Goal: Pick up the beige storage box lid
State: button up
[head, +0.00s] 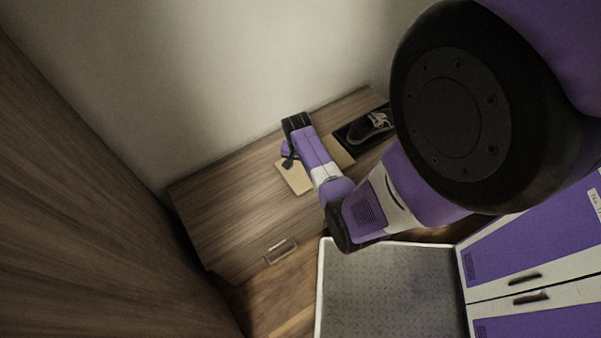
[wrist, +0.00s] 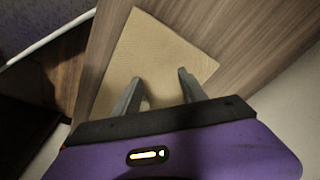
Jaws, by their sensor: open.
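The beige storage box lid (wrist: 155,50) is a flat, textured square on the wooden cabinet top. In the wrist view my gripper (wrist: 160,78) is open, with both fingers spread over the lid's near part. I cannot tell whether the fingertips touch the lid. In the head view the lid (head: 292,180) shows partly, with my arm across it and hiding its middle. The gripper end (head: 290,158) is over the lid's far side there, mostly hidden by my arm.
The wooden cabinet (head: 225,205) stands against the pale wall, with a drawer handle (head: 281,251) on its front. A dark tray (head: 350,135) holding a dark shoe-like item (head: 377,124) lies right of the lid. The cabinet top left of the lid is clear.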

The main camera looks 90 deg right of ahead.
jog(key=shift+d+f, duration=0.15)
jog(key=shift+f, duration=0.55)
grip_shut()
jog(key=c, duration=1.1)
grip_release()
grip_release()
notch_tip(320, 180, up, 8)
jog(key=p, duration=0.1)
jog(key=shift+w+a, duration=0.2)
jog(key=shift+a, duration=0.25)
